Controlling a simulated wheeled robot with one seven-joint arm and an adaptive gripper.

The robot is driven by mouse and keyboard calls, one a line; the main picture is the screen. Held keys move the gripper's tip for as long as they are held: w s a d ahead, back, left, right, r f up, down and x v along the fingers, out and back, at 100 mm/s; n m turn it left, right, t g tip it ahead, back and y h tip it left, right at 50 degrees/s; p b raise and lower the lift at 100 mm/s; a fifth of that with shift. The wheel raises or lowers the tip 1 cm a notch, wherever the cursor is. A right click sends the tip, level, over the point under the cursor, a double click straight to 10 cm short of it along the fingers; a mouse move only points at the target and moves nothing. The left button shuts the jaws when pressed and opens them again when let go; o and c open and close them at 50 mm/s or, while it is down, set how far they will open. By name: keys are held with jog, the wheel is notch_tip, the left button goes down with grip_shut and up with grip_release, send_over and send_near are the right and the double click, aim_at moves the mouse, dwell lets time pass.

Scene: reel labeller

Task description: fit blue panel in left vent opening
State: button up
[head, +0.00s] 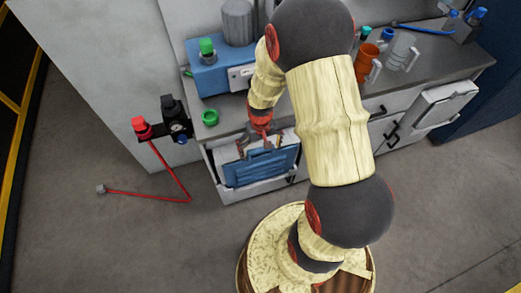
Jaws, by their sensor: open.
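The blue louvered panel (259,170) is at the front of the left end of the white cabinet, at the left vent opening (222,160). It looks slightly tilted, and I cannot tell whether it sits inside the opening or leans in front of it. My gripper (258,147) is open just above the panel's upper edge, with its fingers spread. I cannot tell whether a finger touches the panel. My arm hides part of the cabinet to the right of the panel.
A grey counter holds a blue device (208,80), a green ring (210,117), an orange mug (368,61) and a grey mug (401,52). A black valve unit (177,122) with a red hose (150,195) is at the left. A white panel (443,106) is at the right.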

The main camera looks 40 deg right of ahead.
notch_tip(320, 180, up, 11)
dwell(0.4)
jog(key=shift+r, duration=0.1)
dwell(0.3)
jog(key=s+a+r+n+t, duration=0.1)
jog(key=s+a+r, duration=0.3)
jog(key=r, duration=0.4)
jog(key=s+a+r+n+t, duration=0.1)
jog(key=s+a+r, duration=0.3)
jog(key=r, duration=0.4)
jog(key=s+a+r+n+t, duration=0.1)
jog(key=s+a+r+t, duration=0.2)
jog(key=r, duration=0.5)
jog(key=shift+s+a+r+t, duration=0.3)
jog(key=shift+s+a+r, duration=0.1)
jog(key=shift+s+a, duration=0.15)
jog(key=shift+r, duration=0.1)
jog(key=shift+c, duration=0.5)
